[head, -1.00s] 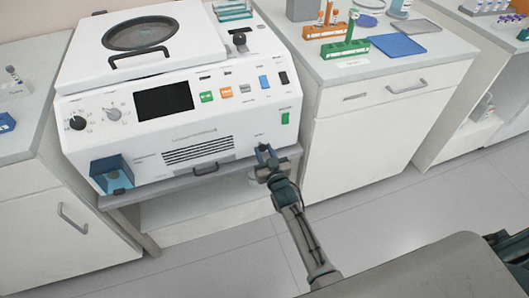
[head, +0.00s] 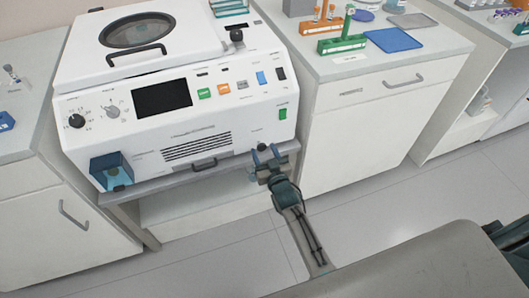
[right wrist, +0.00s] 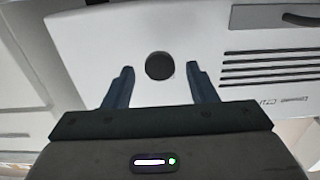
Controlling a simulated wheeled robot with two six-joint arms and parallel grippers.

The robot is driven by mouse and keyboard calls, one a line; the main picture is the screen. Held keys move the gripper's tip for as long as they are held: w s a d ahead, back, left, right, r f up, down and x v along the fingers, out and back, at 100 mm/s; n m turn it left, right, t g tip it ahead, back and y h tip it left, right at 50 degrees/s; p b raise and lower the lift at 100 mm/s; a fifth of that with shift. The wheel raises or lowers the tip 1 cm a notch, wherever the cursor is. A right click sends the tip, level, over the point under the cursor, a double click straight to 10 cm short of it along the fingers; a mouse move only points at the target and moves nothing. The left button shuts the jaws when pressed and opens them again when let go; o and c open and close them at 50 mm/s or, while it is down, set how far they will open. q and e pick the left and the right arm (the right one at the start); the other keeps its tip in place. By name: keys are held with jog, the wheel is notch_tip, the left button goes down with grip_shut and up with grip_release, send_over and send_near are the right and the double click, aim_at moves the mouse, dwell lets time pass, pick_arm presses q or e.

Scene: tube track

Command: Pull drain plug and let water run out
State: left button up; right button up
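The drain plug (head: 262,147) is a small dark round knob low on the right of the white machine's front (head: 225,133). It shows as a black disc in the right wrist view (right wrist: 159,65). My right gripper (head: 266,153) is in front of it, open, with its two blue fingers to either side of the plug in the picture. In the right wrist view there is a gap between the plug and each finger (right wrist: 158,72). The plug sits against the panel. No running water shows. My left gripper is not in view.
The machine has a lid with a round window (head: 139,31), and a blue translucent box (head: 112,172) at its lower left front. It stands on a grey shelf with a handle below. The counter at right holds a green rack (head: 341,44) and a blue tray (head: 394,40).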

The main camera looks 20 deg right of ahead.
jog(key=shift+s, duration=0.4)
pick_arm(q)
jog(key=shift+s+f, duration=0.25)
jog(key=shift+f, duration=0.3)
pick_arm(e)
jog(key=s, duration=1)
jog(key=shift+d, duration=0.15)
jog(key=shift+f, duration=0.1)
